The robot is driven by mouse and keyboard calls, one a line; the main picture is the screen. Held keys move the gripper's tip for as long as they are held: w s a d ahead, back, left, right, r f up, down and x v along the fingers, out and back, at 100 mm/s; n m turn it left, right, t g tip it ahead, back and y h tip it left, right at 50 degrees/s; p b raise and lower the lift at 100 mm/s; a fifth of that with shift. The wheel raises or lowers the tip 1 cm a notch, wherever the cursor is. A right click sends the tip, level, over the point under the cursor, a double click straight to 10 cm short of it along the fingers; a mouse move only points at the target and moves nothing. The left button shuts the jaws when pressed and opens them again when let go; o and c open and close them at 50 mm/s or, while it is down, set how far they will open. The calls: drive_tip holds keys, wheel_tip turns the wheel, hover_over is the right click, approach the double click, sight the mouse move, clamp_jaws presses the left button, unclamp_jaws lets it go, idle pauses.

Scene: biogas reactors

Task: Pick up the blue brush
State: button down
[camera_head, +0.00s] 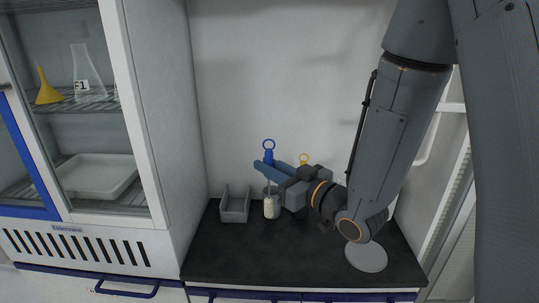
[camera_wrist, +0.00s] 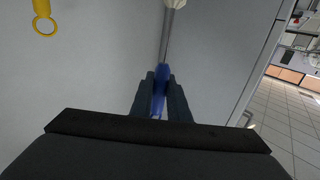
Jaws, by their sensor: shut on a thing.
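The blue brush (camera_head: 268,145) stands upright over the dark counter, with a ring at the top of its blue handle and pale bristles (camera_head: 272,207) at its lower end. My gripper (camera_head: 263,168) is shut on its handle from the right. In the wrist view the blue handle (camera_wrist: 160,84) sits between the two dark fingers of my gripper (camera_wrist: 160,88), and its thin shaft runs up to the pale bristles (camera_wrist: 175,3). I cannot tell whether the bristle end touches anything.
A yellow-ringed brush (camera_head: 304,159) stands behind my gripper, partly hidden; its yellow ring shows in the wrist view (camera_wrist: 44,25). A grey open holder (camera_head: 235,206) is on the counter (camera_head: 290,262) to the left. A round grey disc (camera_head: 366,257) lies at the right. A glass-fronted cabinet (camera_head: 150,150) borders the left.

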drive_tip(key=s+p, duration=0.4)
drive_tip(key=p, duration=0.2)
drive_tip(key=shift+s, duration=0.2)
idle(0.8)
